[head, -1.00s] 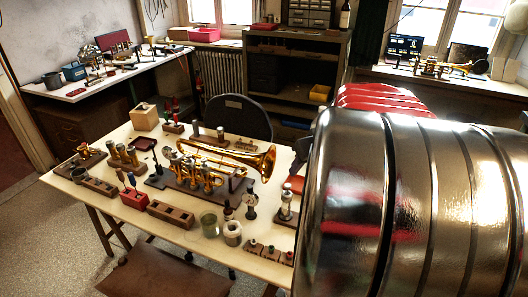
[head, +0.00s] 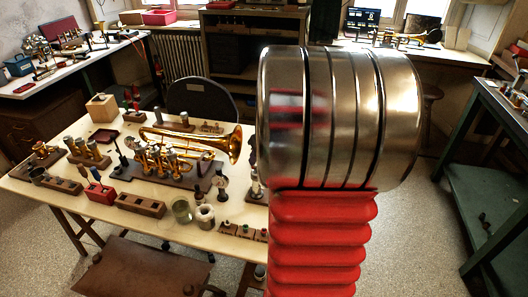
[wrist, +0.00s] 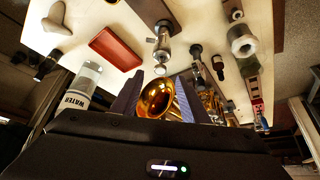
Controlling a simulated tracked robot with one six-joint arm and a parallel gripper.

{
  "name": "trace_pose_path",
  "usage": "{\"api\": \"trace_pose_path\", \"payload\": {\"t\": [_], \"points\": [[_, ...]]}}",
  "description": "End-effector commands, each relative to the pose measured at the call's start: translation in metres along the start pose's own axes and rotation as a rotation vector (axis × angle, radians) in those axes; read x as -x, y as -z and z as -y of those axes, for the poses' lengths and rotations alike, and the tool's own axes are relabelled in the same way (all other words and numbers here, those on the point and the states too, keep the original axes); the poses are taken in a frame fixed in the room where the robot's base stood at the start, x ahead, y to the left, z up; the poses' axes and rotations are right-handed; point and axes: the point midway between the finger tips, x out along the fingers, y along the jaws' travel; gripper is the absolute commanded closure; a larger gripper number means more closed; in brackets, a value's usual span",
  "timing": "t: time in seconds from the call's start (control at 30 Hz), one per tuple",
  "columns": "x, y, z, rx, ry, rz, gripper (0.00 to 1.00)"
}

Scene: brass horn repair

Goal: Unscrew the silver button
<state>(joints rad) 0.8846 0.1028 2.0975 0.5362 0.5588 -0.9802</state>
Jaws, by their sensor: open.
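A silver upright part (wrist: 163,42) stands on a wooden block in the wrist view, which shows the table upside down. A round silver button-like cap (wrist: 160,69) is at its end nearest my gripper (wrist: 160,84). My gripper is open, its two dark fingers apart on either side of the view of the horn bell, with nothing seen between the tips. The cap lies just beyond the fingertips in the picture; I cannot tell whether they touch. In the head view the silver part (head: 256,186) is mostly hidden by my arm, and my gripper is hidden.
A brass horn (head: 190,145) rests on a dark stand on the table. A block with small coloured buttons (head: 243,231) lies near the front edge. A water bottle (wrist: 80,85) and red tray (wrist: 116,48) show in the wrist view. A green bench (head: 480,160) stands right.

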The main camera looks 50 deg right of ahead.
Motion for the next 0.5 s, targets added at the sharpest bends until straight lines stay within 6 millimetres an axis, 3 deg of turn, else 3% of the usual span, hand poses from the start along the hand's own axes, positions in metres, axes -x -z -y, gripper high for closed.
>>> {"api": "trace_pose_path", "payload": {"t": [0.3, 0.5], "points": [[-0.037, 0.000, 0.001, 0.000, 0.001, 0.001, 0.59], [-0.046, 0.001, 0.000, 0.000, 0.000, -0.001, 0.59]]}}
